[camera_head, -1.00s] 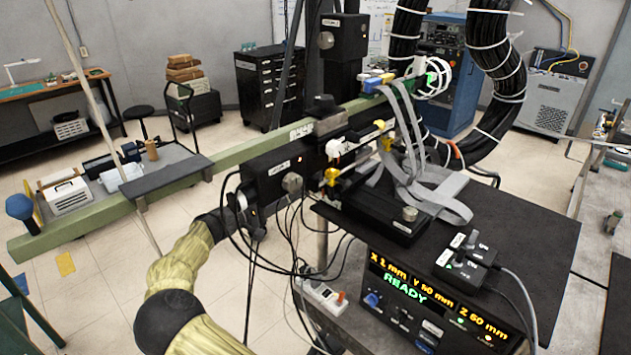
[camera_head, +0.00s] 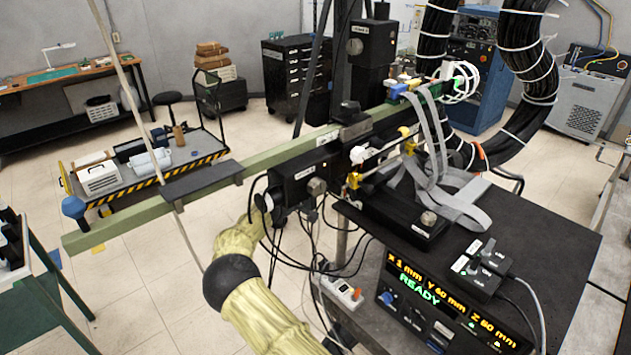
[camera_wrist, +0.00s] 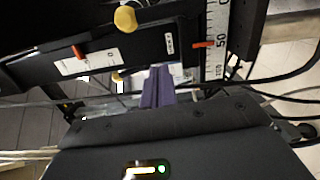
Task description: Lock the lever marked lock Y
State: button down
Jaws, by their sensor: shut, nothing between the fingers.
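I cannot read a "lock Y" mark in either view, so I cannot tell which part is that lever. In the wrist view a dark stage face (camera_wrist: 150,45) carries a white label with a red piece (camera_wrist: 80,50), a small label (camera_wrist: 168,42) and yellow knobs (camera_wrist: 125,18). My gripper (camera_wrist: 158,72) is shut and empty, its purplish fingers pointing at this face; I cannot tell whether they touch it. In the head view my yellow-sleeved arm reaches up to the left end of the black stage housing (camera_head: 302,180), where the fingers are hidden.
A green beam (camera_head: 130,220) runs across above my arm. Cables (camera_head: 300,255) hang from the stage beside my arm. A black table (camera_head: 540,240) bears a control box reading READY (camera_head: 440,305) and switches (camera_head: 475,265). Open floor (camera_head: 150,290) lies at left.

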jog(key=s+d+p, duration=0.2)
jog(key=d+p, duration=0.1)
jog(key=shift+s+d+r, duration=0.1)
jog(key=shift+s+d, duration=0.1)
jog(key=shift+s, duration=0.2)
jog(key=shift+w, duration=0.1)
